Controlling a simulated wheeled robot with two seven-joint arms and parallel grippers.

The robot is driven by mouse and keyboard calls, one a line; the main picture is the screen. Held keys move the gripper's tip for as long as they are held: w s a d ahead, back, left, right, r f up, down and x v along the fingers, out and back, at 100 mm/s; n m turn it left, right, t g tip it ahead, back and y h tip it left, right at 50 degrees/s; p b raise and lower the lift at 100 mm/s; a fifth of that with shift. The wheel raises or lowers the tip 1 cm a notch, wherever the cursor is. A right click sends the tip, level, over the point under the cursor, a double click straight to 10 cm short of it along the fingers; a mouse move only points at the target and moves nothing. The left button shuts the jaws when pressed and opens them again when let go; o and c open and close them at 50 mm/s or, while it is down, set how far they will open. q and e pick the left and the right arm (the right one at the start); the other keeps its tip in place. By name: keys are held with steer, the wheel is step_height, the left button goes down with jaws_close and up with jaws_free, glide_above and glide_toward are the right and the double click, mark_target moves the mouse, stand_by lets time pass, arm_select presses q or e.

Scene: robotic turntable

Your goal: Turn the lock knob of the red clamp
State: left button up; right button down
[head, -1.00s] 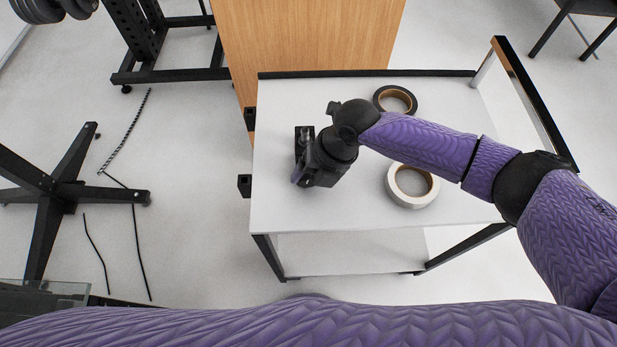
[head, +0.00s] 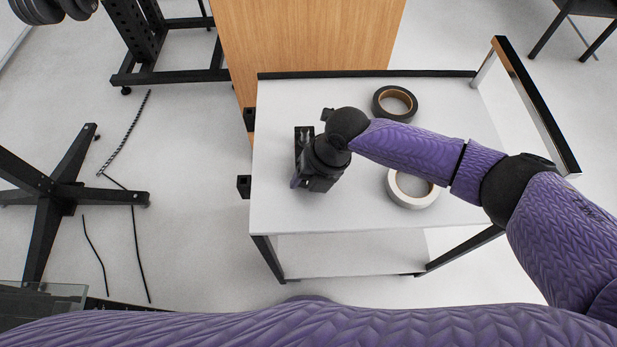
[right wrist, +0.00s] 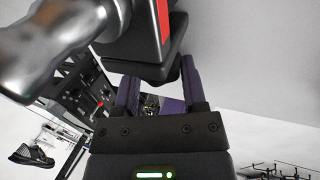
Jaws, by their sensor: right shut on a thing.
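The red clamp shows close up in the right wrist view as a black block with a red stripe (right wrist: 163,18) and a shiny metal part at the upper left. In the head view only a dark piece of the clamp (head: 304,134) shows on the white cart top, beside my wrist. My right gripper (head: 317,180) is at the clamp, pointing down over the left part of the cart. Its purple fingers run up to the black block in the right wrist view, and it is shut on part of the clamp. The fingertips and the knob's angle are hidden. My left gripper is out of view.
The white cart top (head: 290,215) has black rails. A black tape roll (head: 381,107) stands behind my forearm and a white tape roll (head: 410,200) in front of it. A wooden panel (head: 310,40) rises behind.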

steer(key=shift+a+r+h, duration=0.1)
steer(key=shift+r+h, duration=0.05)
steer(key=shift+h, duration=0.35)
steer(key=shift+a+h+p, duration=0.1)
steer(key=shift+h+p, duration=0.35)
steer(key=shift+h, duration=0.65)
steer(key=shift+a+h, duration=0.1)
steer(key=shift+h, duration=1.1)
steer(key=shift+h+b, duration=0.3)
steer(key=shift+b, duration=0.05)
steer(key=shift+h, duration=0.3)
